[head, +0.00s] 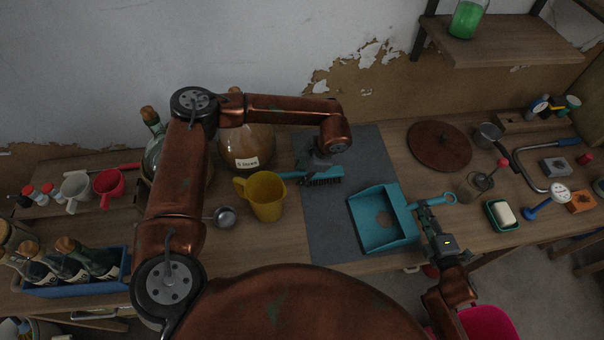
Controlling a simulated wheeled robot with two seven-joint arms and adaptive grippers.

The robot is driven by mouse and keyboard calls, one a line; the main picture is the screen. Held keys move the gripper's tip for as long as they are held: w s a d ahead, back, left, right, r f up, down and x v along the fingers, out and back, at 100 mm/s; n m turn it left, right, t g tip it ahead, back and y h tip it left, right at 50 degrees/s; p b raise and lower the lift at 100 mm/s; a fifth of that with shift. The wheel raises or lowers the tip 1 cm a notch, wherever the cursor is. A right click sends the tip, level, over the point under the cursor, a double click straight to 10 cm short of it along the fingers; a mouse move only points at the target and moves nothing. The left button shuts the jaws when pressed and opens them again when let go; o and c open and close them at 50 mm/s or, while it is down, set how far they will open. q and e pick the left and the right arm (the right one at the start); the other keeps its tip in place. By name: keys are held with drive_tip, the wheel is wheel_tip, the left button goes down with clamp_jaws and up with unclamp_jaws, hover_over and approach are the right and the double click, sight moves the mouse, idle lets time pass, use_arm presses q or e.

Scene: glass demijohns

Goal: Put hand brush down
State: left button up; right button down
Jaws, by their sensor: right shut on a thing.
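The teal hand brush (325,181) with dark bristles is over the left part of the grey mat (333,229), its handle pointing left. I cannot tell whether it rests on the mat. My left gripper (317,169) is right at the brush, seen from above; its fingers are small and dark, and I cannot tell whether they are open or shut. A teal dustpan (367,208) is at the mat's right side, with its ring-ended handle to the right. My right gripper (428,208) is shut on the dustpan's handle.
A yellow jug (266,196) stands left of the mat, with a large demijohn (246,150) behind it. A round brown lid (439,146), a soap dish (502,214) and a plunger-lidded jar (476,185) are to the right. The mat's front left part is clear.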

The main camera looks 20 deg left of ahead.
use_arm(q)
drive_tip(key=v, duration=1.1)
drive_tip(key=shift+o, duration=0.5)
drive_tip(key=shift+d, duration=0.15)
drive_tip(key=shift+y, duration=0.3)
drive_tip(key=x, duration=1.2)
drive_tip(key=shift+w+d+f, duration=0.1)
drive_tip(key=shift+d+f, duration=0.2)
drive_tip(key=shift+f, duration=0.05)
clamp_jaws()
